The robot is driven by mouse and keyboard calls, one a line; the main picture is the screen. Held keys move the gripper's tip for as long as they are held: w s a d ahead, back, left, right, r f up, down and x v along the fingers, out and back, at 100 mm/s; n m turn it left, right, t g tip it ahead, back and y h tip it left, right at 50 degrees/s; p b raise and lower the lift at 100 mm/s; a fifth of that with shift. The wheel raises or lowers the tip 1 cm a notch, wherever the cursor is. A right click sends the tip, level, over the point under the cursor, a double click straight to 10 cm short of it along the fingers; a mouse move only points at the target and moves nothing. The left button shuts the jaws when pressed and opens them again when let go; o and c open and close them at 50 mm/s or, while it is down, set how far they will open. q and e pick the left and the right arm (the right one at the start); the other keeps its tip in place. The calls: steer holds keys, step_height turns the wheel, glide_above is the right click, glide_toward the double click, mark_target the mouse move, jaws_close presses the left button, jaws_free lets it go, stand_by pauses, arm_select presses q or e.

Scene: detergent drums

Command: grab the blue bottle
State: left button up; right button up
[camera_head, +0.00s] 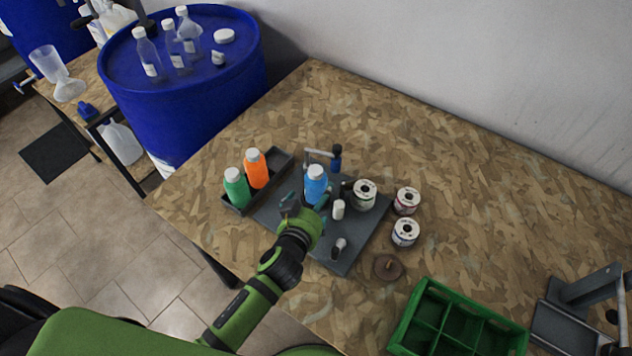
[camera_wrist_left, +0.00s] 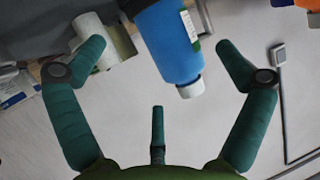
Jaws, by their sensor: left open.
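The blue bottle (camera_head: 316,185) with a white cap stands upright on a dark grey board (camera_head: 345,255) on the workbench. My left gripper (camera_head: 304,200) is open just in front of the bottle, low over the board. In the left wrist view the blue bottle (camera_wrist_left: 168,45) shows between the spread green fingers of the left gripper (camera_wrist_left: 160,52), its white cap pointing down the picture. The fingers look apart from it. My right gripper is not in view.
A dark tray (camera_head: 240,207) left of the gripper holds a green bottle (camera_head: 236,187) and an orange bottle (camera_head: 256,169). Spools (camera_head: 364,194) and a small white cylinder (camera_head: 338,209) stand right of the blue bottle. A green crate (camera_head: 412,312) sits at front right. The back of the bench is clear.

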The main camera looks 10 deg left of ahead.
mark_target(318, 193)
arm_select(q)
steer(key=x, duration=0.2)
steer(key=shift+w+a+f, duration=0.15)
steer(key=shift+w+f, duration=0.05)
steer(key=shift+w, duration=0.15)
steer(key=shift+w+f, duration=0.25)
steer(key=shift+w, duration=0.25)
steer(key=c, duration=1.4)
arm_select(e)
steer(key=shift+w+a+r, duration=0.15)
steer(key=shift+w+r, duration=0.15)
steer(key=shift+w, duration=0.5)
arm_select(q)
steer(key=shift+r, duration=0.15)
